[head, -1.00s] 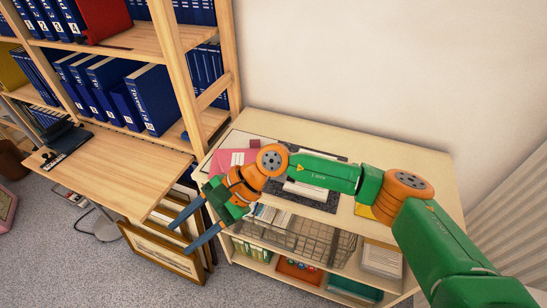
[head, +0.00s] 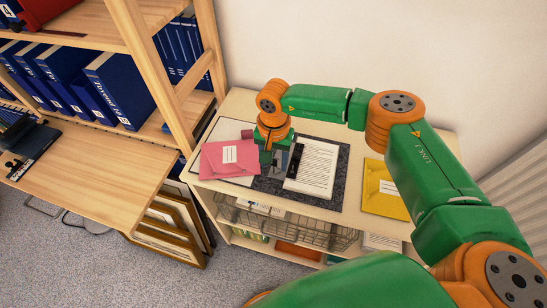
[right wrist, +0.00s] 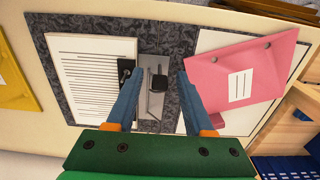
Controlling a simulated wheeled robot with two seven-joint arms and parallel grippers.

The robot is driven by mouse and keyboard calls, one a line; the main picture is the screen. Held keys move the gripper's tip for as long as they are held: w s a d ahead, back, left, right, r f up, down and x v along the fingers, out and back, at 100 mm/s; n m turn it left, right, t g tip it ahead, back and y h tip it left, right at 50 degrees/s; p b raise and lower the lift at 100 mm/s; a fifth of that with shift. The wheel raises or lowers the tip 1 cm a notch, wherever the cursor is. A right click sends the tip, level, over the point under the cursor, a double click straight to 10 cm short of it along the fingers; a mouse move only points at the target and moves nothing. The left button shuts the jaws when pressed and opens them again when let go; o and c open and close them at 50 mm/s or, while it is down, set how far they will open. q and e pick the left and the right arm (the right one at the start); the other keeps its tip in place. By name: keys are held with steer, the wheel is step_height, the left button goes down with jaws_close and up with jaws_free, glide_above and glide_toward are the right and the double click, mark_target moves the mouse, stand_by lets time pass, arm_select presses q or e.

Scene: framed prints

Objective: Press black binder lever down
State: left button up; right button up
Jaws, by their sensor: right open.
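My right gripper (head: 275,160) is open and points down over the dark grey mat on the cabinet top. In the right wrist view its fingers (right wrist: 159,76) straddle a grey metal binder mechanism (right wrist: 151,105). A small black lever (right wrist: 159,82) on this mechanism lies between the fingertips; whether they touch it cannot be told. A black clip-like piece (right wrist: 125,68) sits at the edge of a printed paper stack (right wrist: 92,75), beside one fingertip. The paper stack also shows in the head view (head: 318,165). My left gripper is not in view.
A pink envelope (head: 229,158) lies left of the mechanism and a yellow envelope (head: 386,190) lies to the right. A wooden shelf with blue binders (head: 120,90) stands close on the left. A wire basket (head: 285,229) is below the top.

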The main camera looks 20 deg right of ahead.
mark_target(274, 173)
steer(key=shift+s+r, duration=0.15)
jaws_close()
steer(key=shift+a, duration=0.1)
steer(key=shift+s+a+f+t+h+b, duration=0.2)
steer(key=shift+s+a+t+h+b, duration=0.15)
steer(key=shift+t+h, duration=0.35)
steer(key=s+f+t+h+b, duration=0.1)
steer(key=t+b, duration=0.1)
steer(key=b, duration=0.1)
steer(key=a+f+t+h+b, duration=0.1)
steer(key=t+b, duration=0.1)
steer(key=b, duration=0.2)
steer(key=shift+s, duration=0.35)
steer(key=t+h+b, duration=0.1)
steer(key=b, duration=0.3)
steer(key=s+f+t+h+b, duration=0.1)
steer(key=t+b, duration=0.1)
steer(key=b, duration=0.2)
steer(key=a+t+h+b, duration=0.1)
steer(key=b, duration=0.3)
steer(key=shift+s+f+t, duration=0.2)
steer(key=shift+s+t, duration=0.15)
steer(key=shift+t, duration=0.05)
steer(key=shift+s+t+h+b, duration=0.1)
steer(key=shift+t+h+b, duration=0.35)
steer(key=shift+b, duration=0.5)
